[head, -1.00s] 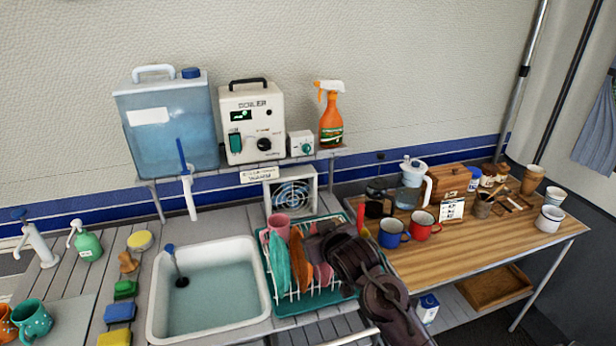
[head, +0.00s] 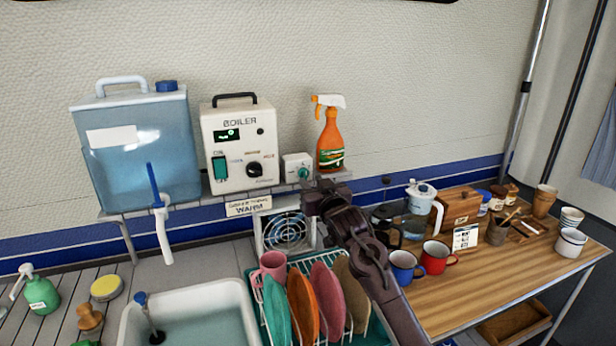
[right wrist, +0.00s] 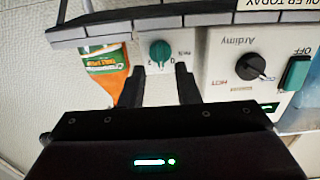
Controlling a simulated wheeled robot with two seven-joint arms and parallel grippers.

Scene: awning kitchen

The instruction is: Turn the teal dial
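The teal dial (head: 304,172) is on the front of a small white box (head: 291,162), on the shelf between the boiler and the orange spray bottle. In the right wrist view, which is upside down, the teal dial (right wrist: 160,51) shows between and beyond my fingertips. My right gripper (head: 322,184) is just in front of the shelf edge, slightly right of and below the dial. In the right wrist view my right gripper (right wrist: 160,68) has its two dark fingers apart with nothing between them. I see no contact with the dial. My left gripper is out of view.
The boiler (head: 237,145) with its own black knob and teal switch stands left of the box. The spray bottle (head: 331,135) stands close on the right. Below are a dish rack (head: 258,300) with plates, a sink and mugs on a wooden table (head: 470,290).

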